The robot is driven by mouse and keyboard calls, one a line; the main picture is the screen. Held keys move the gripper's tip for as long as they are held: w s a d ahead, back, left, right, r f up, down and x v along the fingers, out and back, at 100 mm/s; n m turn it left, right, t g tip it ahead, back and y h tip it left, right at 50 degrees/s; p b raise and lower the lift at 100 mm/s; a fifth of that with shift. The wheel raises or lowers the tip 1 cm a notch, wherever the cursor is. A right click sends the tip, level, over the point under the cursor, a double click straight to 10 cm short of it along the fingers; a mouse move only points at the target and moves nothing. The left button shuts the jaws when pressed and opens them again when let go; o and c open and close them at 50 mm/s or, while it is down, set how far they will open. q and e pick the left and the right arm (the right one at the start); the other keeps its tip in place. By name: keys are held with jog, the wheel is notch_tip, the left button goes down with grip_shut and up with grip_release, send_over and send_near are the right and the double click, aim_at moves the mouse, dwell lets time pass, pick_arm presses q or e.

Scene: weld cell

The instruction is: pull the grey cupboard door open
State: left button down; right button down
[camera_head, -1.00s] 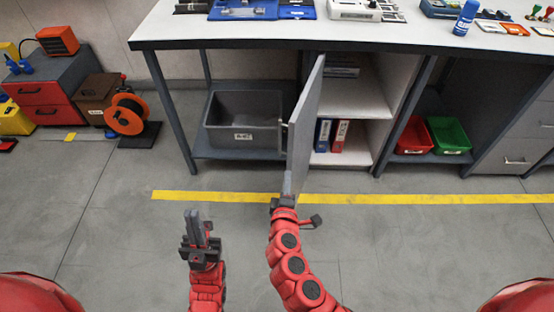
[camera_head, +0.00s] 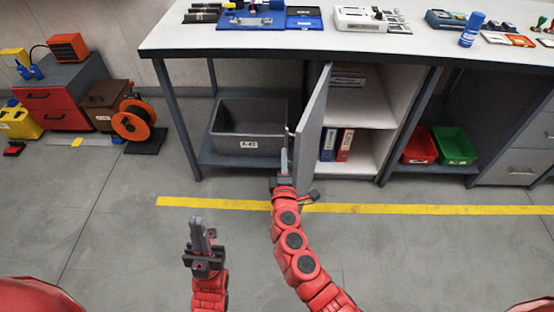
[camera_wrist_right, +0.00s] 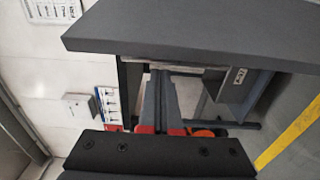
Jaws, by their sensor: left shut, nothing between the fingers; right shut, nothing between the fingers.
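The grey cupboard door (camera_head: 312,122) stands swung well out from the cupboard under the bench. The shelves behind it show. My right gripper (camera_head: 284,163) is shut and empty, just left of the door's near edge. In the right wrist view its fingers (camera_wrist_right: 161,97) point forward, and the dark slab across the top looks like the door (camera_wrist_right: 200,32). I cannot tell whether the fingers touch it. My left gripper (camera_head: 200,233) is shut and empty, low over the floor and apart from the door.
A grey bin (camera_head: 248,143) sits on the low shelf left of the door. The cupboard (camera_head: 362,105) holds a blue and a red binder. Red (camera_head: 419,147) and green (camera_head: 454,147) bins stand to the right. The floor around a yellow line (camera_head: 420,209) is clear.

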jog(key=shift+s+d, duration=0.2)
jog(key=shift+d, duration=0.5)
